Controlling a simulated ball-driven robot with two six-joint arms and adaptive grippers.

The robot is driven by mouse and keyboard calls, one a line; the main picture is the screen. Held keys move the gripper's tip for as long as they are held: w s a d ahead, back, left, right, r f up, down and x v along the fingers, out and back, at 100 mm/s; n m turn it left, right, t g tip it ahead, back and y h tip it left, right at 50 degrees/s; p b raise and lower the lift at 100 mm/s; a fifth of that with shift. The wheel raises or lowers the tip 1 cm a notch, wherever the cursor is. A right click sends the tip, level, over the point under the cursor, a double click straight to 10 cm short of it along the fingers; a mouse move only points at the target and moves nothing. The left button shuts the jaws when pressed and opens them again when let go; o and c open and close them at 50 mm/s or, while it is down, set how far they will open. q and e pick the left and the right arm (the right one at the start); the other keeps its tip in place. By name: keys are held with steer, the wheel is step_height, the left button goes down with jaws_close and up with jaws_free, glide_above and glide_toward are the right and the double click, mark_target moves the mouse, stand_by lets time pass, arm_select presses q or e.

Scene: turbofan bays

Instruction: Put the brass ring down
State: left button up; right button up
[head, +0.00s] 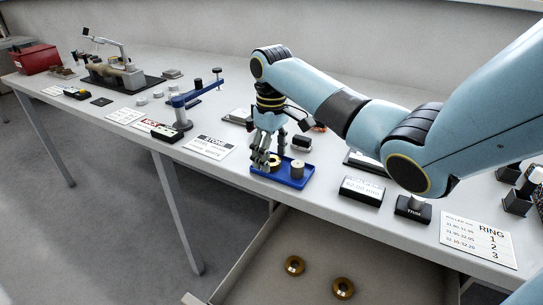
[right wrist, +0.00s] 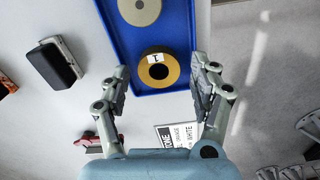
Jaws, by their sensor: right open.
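A brass ring (right wrist: 172,73) with a small white label lies in the blue tray (right wrist: 183,30) in the right wrist view, near the tray's end. In the head view the ring (head: 274,161) shows at the left of the tray (head: 284,182), partly hidden by the fingers. My right gripper (head: 263,160) is just over that end of the tray. In the right wrist view the gripper (right wrist: 161,76) is open, with one finger on each side of the ring and gaps between. My left gripper is not in view.
A paler round piece (head: 297,168) stands in the same tray. A display box (head: 361,190) and a block marked TRIM (head: 413,208) are to the right. A STONE card (head: 210,147) lies left. Two brass rings (head: 294,265) (head: 343,287) lie lower, below the bench edge.

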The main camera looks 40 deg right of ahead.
mark_target(272, 160)
step_height(272, 160, up, 12)
steer(key=p, duration=0.1)
steer(key=shift+r+p, duration=0.25)
steer(key=shift+p, duration=0.15)
stand_by(0.3)
